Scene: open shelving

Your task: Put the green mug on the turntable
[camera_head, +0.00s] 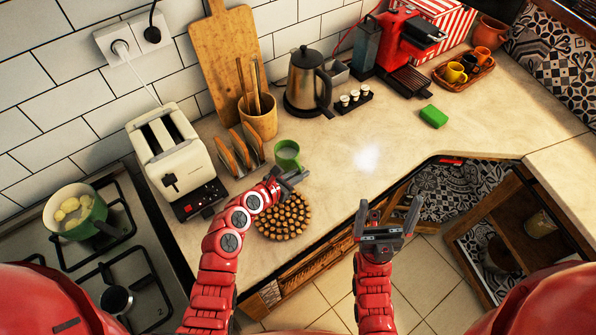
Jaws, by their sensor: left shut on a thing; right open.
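The green mug (288,150) is upright at the counter's middle left, just behind my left gripper (292,177). My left gripper is shut on the mug's near side; the fingers hide its lower part, so I cannot tell whether it touches the counter. A round brown disc with a knobbly top (284,217) lies on the counter just in front of the gripper, partly covered by my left wrist. It is the only turntable-like thing I see. My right gripper (388,218) is open and empty, in front of the counter's edge.
A toast rack (240,152), a cream toaster (172,158) and a wooden utensil pot (259,117) stand left of and behind the mug. A kettle (306,80) stands behind. A green sponge (433,116) lies right. The counter between mug and sponge is clear.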

